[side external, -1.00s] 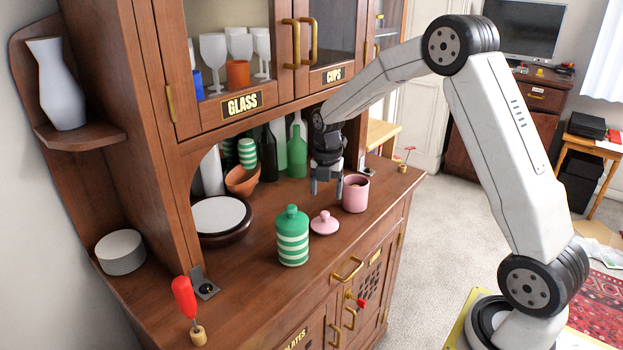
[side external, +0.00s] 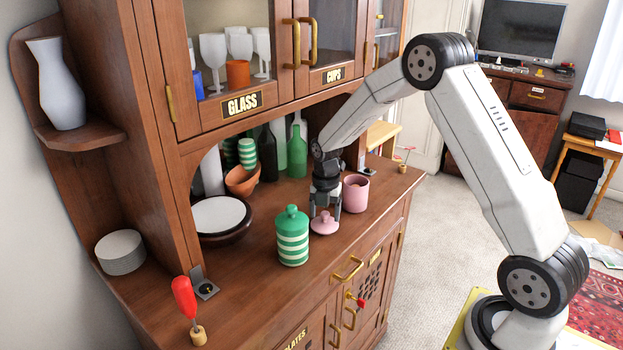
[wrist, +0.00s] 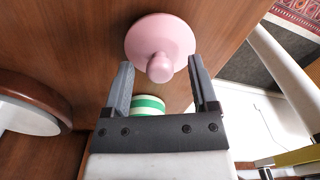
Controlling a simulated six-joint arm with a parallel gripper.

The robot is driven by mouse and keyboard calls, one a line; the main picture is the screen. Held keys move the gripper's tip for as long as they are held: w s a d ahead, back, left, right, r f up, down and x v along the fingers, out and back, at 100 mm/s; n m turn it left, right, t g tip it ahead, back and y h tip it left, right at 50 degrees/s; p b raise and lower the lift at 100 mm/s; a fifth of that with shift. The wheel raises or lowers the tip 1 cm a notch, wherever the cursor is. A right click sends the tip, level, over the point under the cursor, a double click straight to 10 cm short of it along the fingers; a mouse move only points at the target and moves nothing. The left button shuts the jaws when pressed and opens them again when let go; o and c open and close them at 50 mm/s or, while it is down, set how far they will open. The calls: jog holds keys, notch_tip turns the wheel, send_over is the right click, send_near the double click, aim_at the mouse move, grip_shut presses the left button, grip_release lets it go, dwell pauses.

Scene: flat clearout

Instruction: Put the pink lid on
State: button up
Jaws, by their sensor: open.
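The pink lid (side external: 323,226), a round disc with a knob, lies knob up on the wooden counter. It also shows in the wrist view (wrist: 150,30). The pink canister (side external: 356,196) stands upright and open-topped just behind and right of the lid. My gripper (side external: 325,211) points down right over the lid, open and empty. In the wrist view its fingers (wrist: 161,66) stand on either side of the knob, with a gap to each side. Whether the fingertips reach knob height is hard to tell. The canister is not visible in the wrist view.
A green-and-white striped jar (side external: 292,240) stands close at the lid's left. Behind are a dark-rimmed round dish (side external: 221,221), an orange bowl (side external: 242,180) and green bottles (side external: 297,157). A red-handled tool (side external: 185,298) stands at the front left. The counter's front edge is near.

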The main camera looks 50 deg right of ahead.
jog(key=shift+f, duration=0.6)
grip_shut()
